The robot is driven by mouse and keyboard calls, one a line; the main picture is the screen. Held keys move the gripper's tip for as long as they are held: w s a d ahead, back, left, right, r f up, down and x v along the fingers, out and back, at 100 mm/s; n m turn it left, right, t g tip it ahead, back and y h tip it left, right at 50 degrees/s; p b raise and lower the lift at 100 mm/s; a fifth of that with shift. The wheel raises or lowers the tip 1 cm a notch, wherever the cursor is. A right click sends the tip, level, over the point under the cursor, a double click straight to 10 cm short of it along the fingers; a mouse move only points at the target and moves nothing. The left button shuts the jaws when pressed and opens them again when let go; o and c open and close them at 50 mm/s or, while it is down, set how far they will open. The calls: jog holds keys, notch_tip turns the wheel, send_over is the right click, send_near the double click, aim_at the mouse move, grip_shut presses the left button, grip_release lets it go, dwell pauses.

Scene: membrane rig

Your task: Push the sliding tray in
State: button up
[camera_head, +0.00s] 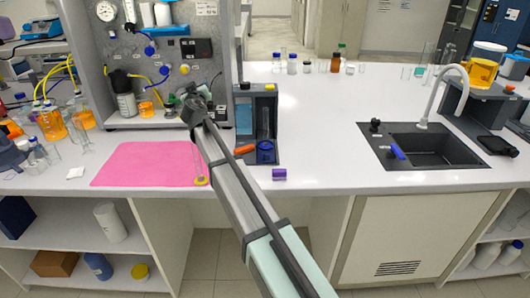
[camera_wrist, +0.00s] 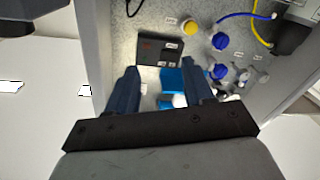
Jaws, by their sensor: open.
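The sliding tray seems to be the blue slab (camera_head: 170,30) high on the grey rig panel, with white cylinders standing on it. In the wrist view the blue tray (camera_wrist: 173,80) shows between my fingers, with a white round part on it; my fingers and palm hide some of it. My gripper (camera_head: 188,93) is in front of the lower right part of the panel, below the tray in the head view. In the wrist view my gripper (camera_wrist: 160,76) has its two dark fingers spread apart, with nothing held between them. I cannot tell how far out the tray stands.
The panel carries a black display box (camera_head: 196,48), a yellow knob (camera_head: 184,69), blue knobs and a gauge (camera_head: 106,11). A pink mat (camera_head: 140,165) lies before the rig. A dark stand (camera_head: 257,120) is right of it. Bench toward the sink (camera_head: 440,150) is mostly clear.

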jog(key=d+m+g+h, duration=0.5)
jog(key=d+m+h, duration=0.3)
jog(key=d, duration=2.5)
jog(key=n+g+y, duration=0.9)
jog(key=n+g, duration=0.2)
jog(key=n, duration=0.4)
send_near(267, 153)
jog(key=x, duration=0.9)
jog(key=shift+s, duration=0.1)
grip_shut()
